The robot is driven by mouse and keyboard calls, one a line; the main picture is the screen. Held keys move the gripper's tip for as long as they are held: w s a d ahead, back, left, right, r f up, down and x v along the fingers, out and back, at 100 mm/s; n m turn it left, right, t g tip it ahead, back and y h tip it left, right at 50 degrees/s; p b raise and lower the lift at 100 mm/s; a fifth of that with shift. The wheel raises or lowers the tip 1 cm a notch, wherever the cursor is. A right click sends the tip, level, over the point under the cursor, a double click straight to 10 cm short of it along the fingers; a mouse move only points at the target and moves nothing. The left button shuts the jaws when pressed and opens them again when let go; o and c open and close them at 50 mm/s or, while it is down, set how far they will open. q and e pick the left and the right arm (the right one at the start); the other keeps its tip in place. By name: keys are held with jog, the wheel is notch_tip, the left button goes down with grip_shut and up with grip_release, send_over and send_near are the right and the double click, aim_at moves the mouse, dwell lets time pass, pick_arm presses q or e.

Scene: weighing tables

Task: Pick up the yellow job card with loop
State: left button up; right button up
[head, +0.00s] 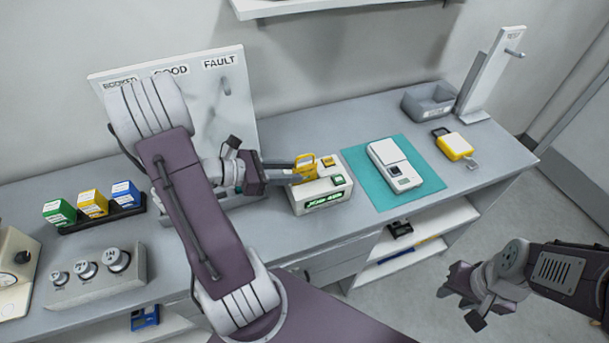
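A small yellow piece with an open loop (305,163) stands at the top of a white and green box; it looks like the job card, though its lower part is partly hidden. My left gripper (291,174) reaches in from the left, with its fingertips at this yellow piece. Whether the fingers are closed on it is too small to tell. My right gripper (463,297) is open and empty, off the table's front edge at the lower right.
The box (322,195) sits near the table's front edge. A white scale (394,165) on a teal mat (363,185) and a yellow device with a dark handle (456,145) lie to its right. A labelled hook board (228,101) stands behind my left arm.

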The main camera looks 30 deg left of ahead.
aim_at(312, 169)
pick_arm(q)
jog(key=shift+p+x, duration=0.3)
jog(key=shift+x, duration=3.25)
jog(key=shift+w+a+r, duration=0.15)
grip_shut()
